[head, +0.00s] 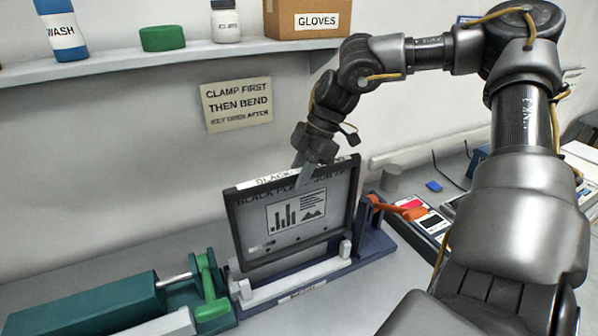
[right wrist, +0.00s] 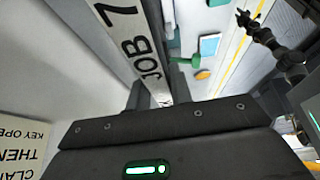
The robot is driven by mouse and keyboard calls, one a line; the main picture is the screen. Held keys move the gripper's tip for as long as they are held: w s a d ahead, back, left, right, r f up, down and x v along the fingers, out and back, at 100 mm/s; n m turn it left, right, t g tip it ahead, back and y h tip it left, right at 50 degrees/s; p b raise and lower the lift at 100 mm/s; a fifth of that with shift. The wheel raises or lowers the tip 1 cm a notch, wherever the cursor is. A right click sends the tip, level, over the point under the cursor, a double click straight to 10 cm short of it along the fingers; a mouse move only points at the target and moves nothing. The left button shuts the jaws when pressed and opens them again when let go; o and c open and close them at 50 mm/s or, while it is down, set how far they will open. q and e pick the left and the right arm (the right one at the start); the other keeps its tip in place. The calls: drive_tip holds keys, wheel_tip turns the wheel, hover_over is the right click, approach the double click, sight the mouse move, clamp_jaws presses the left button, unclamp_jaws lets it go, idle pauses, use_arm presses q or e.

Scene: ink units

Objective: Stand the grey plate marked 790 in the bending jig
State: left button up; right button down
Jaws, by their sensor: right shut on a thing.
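The grey plate (head: 290,240) stands upright in the head view, with a chart printed on its face and a dark frame-like edge. A white strip along its top edge reads "JOB 7" in the right wrist view (right wrist: 135,45); the rest of the number is hidden. My right gripper (head: 312,178) is shut on the plate's top edge, right of its middle. The plate's lower edge is at the bending jig (head: 300,283), behind its pale bar; I cannot tell if it is fully seated. A dark jointed arm, seemingly my left, with its gripper (right wrist: 246,20), shows small in the right wrist view.
A green clamp unit (head: 90,305) with a rod lies left of the jig. An orange lever (head: 405,211) sticks out at the jig's right. A grey cylinder (head: 391,178) and blue block (head: 434,186) stand behind. A shelf (head: 130,62) and a sign (head: 236,104) are above.

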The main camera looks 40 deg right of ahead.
wheel_tip(320, 180, down, 9)
drive_tip(key=b, duration=0.7)
drive_tip(key=shift+f+b, duration=0.2)
drive_tip(key=shift+b, duration=0.2)
drive_tip(key=shift+f, duration=0.2)
drive_tip(key=shift+s+f+b, duration=0.15)
drive_tip(key=shift+s+b, duration=0.05)
drive_tip(key=shift+b, duration=0.25)
drive_tip(key=c, duration=1.6)
unclamp_jaws()
drive_tip(key=o, duration=0.4)
drive_tip(key=shift+w+f, duration=0.1)
drive_tip(key=shift+w, duration=0.15)
drive_tip(key=shift+o, duration=0.2)
drive_tip(key=shift+s, duration=0.1)
